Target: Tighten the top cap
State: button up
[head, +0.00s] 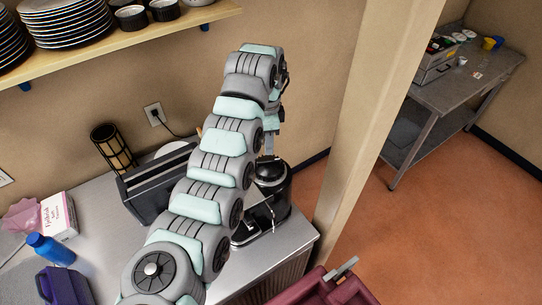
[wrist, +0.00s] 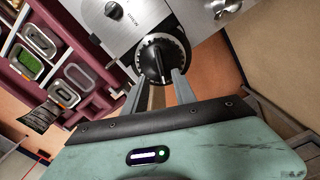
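A round black cap (wrist: 163,60) with a raised ridge and a ring of pale marks around its edge shows at the top middle of the wrist view. My gripper (wrist: 158,77) has two grey fingers set apart, with their tips at the cap's near edge. I cannot tell whether they touch it. Nothing is held between them. In the head view, a black appliance (head: 266,210) stands upright at the right end of the counter. My gripper (head: 268,152) points down just above its round top. The cap's details are too small to tell there.
A blue bottle (head: 50,248) and a tissue box (head: 60,215) are at the far left. A wooden shelf (head: 120,40) with plates hangs above. A maroon cart (head: 325,290) stands at the front, beside the counter.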

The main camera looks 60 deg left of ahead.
aim_at(268, 160)
notch_tip(268, 160, down, 8)
jog(key=shift+f+p, duration=0.1)
jog(key=shift+p, duration=1.1)
grip_shut()
